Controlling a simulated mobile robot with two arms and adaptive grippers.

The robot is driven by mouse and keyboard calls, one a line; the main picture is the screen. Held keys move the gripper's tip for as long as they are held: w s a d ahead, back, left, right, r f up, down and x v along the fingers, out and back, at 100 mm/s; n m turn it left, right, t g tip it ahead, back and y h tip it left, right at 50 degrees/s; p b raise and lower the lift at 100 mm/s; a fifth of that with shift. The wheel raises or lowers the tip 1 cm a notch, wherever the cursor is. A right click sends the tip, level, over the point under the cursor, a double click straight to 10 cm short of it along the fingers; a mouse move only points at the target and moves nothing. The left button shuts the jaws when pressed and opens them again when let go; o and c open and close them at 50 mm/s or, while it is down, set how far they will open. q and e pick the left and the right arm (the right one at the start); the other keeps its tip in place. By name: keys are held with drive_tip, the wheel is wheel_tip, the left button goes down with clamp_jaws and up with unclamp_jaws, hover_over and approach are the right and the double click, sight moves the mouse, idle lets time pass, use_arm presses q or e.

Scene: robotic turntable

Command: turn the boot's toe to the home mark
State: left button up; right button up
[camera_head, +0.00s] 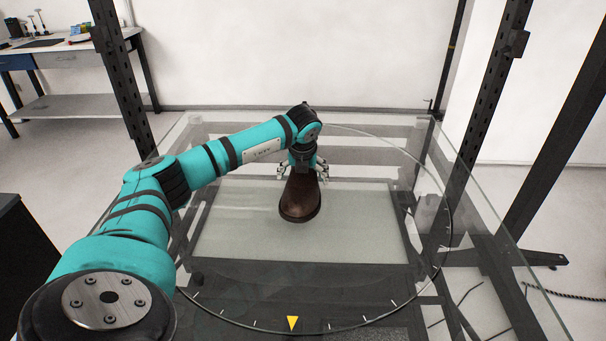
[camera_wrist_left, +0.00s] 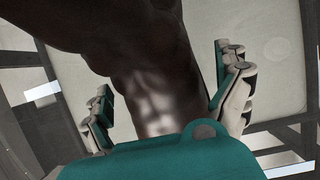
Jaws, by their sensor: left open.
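The dark brown boot (camera_head: 299,200) stands upright on the glass turntable (camera_head: 420,290), its rounded toe facing the near side. The yellow triangular home mark (camera_head: 292,323) is at the near rim of the dial, roughly in line with the toe and slightly left. My left gripper (camera_head: 303,173) is above the boot and open, with one finger on each side of its upper part. In the left wrist view the boot (camera_wrist_left: 155,75) passes between the two spread fingers of the left gripper (camera_wrist_left: 165,102); the right finger looks close to it, and contact cannot be told. My right gripper is not in view.
A circular line with white ticks (camera_head: 362,318) runs around the turntable. Dark upright posts (camera_head: 490,85) stand at the right and left behind the glass. A workbench (camera_head: 60,50) is at the far left. The glass around the boot is clear.

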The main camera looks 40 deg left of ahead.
use_arm(q)
drive_tip(key=v, duration=1.2)
drive_tip(key=shift+r, duration=0.15)
